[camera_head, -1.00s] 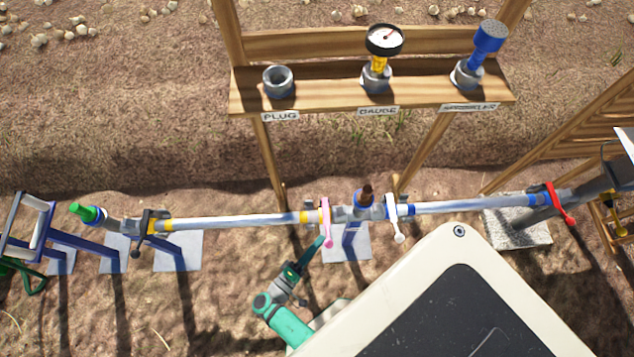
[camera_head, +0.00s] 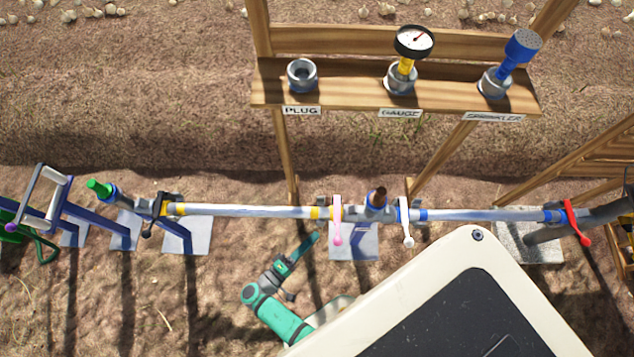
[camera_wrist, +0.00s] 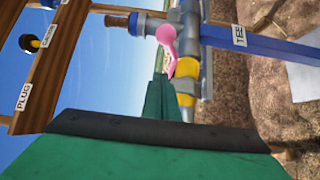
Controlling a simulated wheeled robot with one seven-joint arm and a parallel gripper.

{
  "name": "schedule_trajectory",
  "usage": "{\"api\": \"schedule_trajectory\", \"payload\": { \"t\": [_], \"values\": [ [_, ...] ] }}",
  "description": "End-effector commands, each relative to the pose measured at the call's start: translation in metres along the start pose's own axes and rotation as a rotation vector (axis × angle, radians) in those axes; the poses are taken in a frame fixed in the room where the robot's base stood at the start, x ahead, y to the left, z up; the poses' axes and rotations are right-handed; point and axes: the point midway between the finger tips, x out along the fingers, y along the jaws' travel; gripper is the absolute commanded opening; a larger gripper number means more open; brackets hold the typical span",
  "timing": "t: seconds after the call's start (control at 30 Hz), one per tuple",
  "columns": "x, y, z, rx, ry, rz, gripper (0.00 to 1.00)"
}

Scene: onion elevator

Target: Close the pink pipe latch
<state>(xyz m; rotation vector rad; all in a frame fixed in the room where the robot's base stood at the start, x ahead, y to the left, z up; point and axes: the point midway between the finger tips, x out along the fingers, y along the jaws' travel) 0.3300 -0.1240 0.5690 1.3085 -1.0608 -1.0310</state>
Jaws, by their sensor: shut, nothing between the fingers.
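The pink pipe latch (camera_head: 337,222) sits on the pipe joint just left of the brown-topped tee (camera_head: 375,206) in the head view. Its handle points down the picture, across the pipe, with the knob at the lower end. My gripper (camera_head: 316,238) is shut and empty, just left of the latch knob with a small gap in the picture. In the wrist view the pink latch (camera_wrist: 167,38) shows beyond the fingertips of my green gripper (camera_wrist: 160,82). Whether they touch cannot be told there.
The white latch (camera_head: 406,225) is right of the tee, the red latch (camera_head: 577,222) farther right and the black latch (camera_head: 154,215) left. A wooden rack (camera_head: 350,95) with plug, gauge and sprinkler stands behind. Bare soil lies left of my arm.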

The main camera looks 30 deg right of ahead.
Motion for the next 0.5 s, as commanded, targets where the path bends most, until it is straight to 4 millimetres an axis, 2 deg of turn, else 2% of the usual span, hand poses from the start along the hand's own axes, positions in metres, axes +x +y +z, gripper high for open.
{"api": "schedule_trajectory", "payload": {
  "t": [0.3,0.5],
  "values": [
    [-0.027,-0.028,-0.015,0.0,0.001,0.0,0.0],
    [-0.036,-0.036,-0.018,0.001,0.005,0.002,0.0]
  ]
}}
